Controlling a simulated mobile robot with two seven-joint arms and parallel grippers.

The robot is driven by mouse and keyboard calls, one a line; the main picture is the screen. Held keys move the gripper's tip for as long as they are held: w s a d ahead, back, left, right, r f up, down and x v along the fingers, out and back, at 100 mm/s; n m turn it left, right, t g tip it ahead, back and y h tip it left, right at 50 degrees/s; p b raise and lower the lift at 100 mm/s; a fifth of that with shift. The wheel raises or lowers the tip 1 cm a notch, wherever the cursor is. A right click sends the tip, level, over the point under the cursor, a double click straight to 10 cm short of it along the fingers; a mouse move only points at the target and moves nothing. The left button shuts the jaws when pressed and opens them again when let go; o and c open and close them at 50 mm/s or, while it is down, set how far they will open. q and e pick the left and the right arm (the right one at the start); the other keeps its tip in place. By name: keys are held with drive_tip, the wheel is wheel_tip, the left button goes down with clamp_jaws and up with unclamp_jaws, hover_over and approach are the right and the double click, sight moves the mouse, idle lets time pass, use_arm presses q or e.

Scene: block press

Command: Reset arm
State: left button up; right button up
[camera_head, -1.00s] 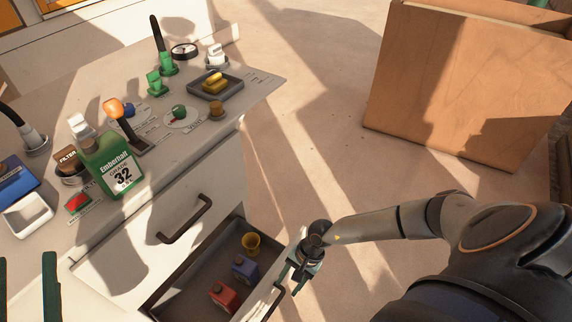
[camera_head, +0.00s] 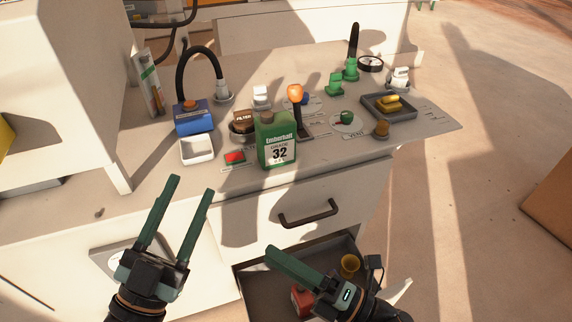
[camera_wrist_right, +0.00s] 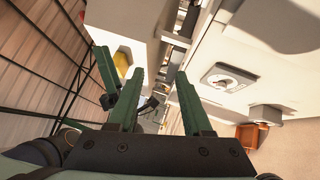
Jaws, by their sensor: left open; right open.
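My left gripper (camera_head: 191,185) is in the head view at the lower left, raised in front of the bench. Its two green fingers point up and stand apart, with nothing between them. My right gripper (camera_head: 271,252) is over the open drawer (camera_head: 255,285), its fingers pointing up and left. It hides part of the drawer. In the right wrist view its fingers (camera_wrist_right: 141,62) are spread with nothing held between them.
A green Emberhalf bottle (camera_head: 276,142) stands near the bench's front edge, beside an orange-knobbed lever (camera_head: 295,92). The drawer holds a red container (camera_head: 302,300) and a yellow cup (camera_head: 349,265). Open floor (camera_head: 450,200) lies to the right.

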drive_tip(key=w+d+r+m+t+h+p, duration=0.2)
drive_tip(key=d+r+m+t+h, duration=0.95)
drive_tip(key=m, duration=1.25)
use_arm(q)
wheel_tip(320, 180, down, 6)
drive_tip(key=w+a+n+g+y+p, duration=0.2)
drive_tip(key=n+g+y+p, duration=0.3)
drive_tip(key=p, duration=0.7)
use_arm(e)
drive_tip(key=w+d+f+m+g+h, duration=0.2)
drive_tip(key=d+f+m+g, duration=0.2)
drive_tip(key=d+g, duration=0.1)
use_arm(q)
drive_tip(key=s+a+f+n+g+y+p, duration=0.1)
drive_tip(key=s+f+g+y+p, duration=0.1)
drive_tip(key=s+f+g+p, duration=0.5)
drive_tip(key=shift+s+a+f+g+p, duration=0.15)
drive_tip(key=shift+s+f+g+p, duration=0.25)
drive_tip(key=shift+s+f+p, duration=1.05)
use_arm(e)
drive_tip(key=s+d+f+m+g+h, duration=0.1)
drive_tip(key=s+f+m+g+h, duration=0.1)
drive_tip(key=s+f+g, duration=0.5)
drive_tip(key=shift+s+f+p, duration=0.45)
drive_tip(key=shift+s+f, duration=0.45)
drive_tip(key=shift+s, duration=0.45)
